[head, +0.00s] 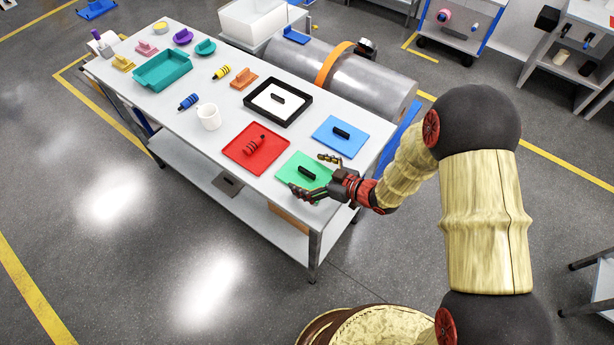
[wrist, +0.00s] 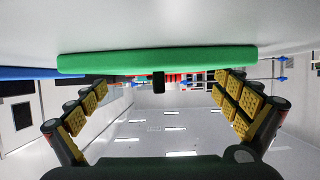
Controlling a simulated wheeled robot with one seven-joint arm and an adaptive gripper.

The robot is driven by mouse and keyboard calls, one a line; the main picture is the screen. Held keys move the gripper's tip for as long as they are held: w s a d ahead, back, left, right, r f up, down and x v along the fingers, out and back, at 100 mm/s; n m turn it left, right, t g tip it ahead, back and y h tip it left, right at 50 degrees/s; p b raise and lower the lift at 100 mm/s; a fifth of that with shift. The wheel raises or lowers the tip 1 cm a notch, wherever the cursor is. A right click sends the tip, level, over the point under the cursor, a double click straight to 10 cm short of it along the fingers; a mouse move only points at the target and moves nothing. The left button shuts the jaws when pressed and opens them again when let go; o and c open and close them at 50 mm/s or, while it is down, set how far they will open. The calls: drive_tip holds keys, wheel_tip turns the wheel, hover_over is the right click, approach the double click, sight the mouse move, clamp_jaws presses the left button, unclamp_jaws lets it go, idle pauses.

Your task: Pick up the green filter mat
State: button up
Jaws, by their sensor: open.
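The green filter mat (head: 289,170) lies flat near the front right corner of the table, with a black handle (head: 308,173) on top. In the wrist view the green mat (wrist: 210,58) appears edge-on and upside down, with its handle (wrist: 158,83) near the middle between the fingers. My gripper (head: 315,175) is open and empty, its two fingers spread on either side of the handle. The fingers are apart from the handle in the wrist view (wrist: 160,90). Part of the mat's right side is hidden behind my gripper in the head view.
A black-framed white panel (head: 262,98), a white mug (head: 209,117) and a teal tray (head: 150,75) stand farther along the table (head: 185,132).

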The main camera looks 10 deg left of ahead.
drive_tip(key=shift+w+a, duration=0.2)
drive_tip(key=shift+a, duration=0.1)
drive_tip(key=shift+c, duration=0.8)
drive_tip(key=shift+s+d+f, duration=0.15)
drive_tip(key=shift+f, duration=0.05)
drive_tip(key=c, duration=1.8)
